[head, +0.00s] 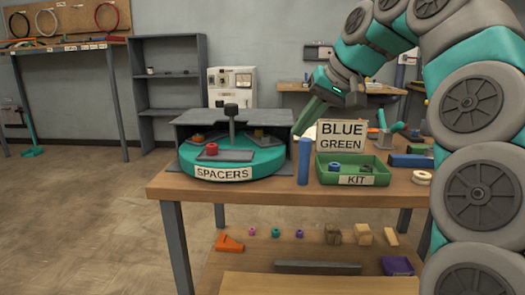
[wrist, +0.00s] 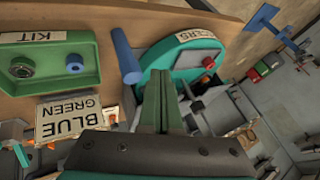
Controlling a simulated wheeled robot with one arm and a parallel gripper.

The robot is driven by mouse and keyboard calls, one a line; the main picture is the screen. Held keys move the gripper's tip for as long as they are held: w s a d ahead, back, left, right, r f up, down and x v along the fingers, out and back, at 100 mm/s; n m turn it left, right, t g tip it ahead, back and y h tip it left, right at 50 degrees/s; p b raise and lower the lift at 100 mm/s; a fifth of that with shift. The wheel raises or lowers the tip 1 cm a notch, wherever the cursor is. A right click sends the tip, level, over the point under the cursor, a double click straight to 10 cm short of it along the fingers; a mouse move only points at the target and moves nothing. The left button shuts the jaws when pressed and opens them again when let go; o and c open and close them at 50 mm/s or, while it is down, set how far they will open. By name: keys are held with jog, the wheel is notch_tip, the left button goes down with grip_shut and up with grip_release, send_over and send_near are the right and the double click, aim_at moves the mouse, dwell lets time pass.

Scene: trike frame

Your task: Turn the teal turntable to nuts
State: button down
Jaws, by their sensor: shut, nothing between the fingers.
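The teal turntable (head: 235,166) sits at the left end of the workbench, partly under a grey cover (head: 272,117). The label on its front reads SPACERS (head: 222,174). Its top has grey dividers, with a red piece (head: 211,149) in the front section and orange-yellow pieces farther back. A grey post with a dark knob (head: 231,108) rises above it. My gripper (head: 303,130) is shut and empty, in the air right of the turntable and above the bench. In the wrist view my closed green fingers (wrist: 160,95) overlap the turntable (wrist: 165,62); contact cannot be told.
A blue cylinder (head: 305,161) stands between the turntable and a green KIT tray (head: 354,180) holding small round parts. A BLUE GREEN sign (head: 342,135) stands behind the tray. A lower shelf (head: 290,247) holds loose pieces.

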aim_at(255, 161)
jog(key=x, duration=0.9)
jog(key=shift+w+r, duration=0.1)
jog(key=shift+w, duration=0.2)
jog(key=a, duration=0.3)
jog(key=shift+w+a+f, duration=0.1)
jog(key=shift+w+f, duration=0.15)
jog(key=shift+a, duration=0.55)
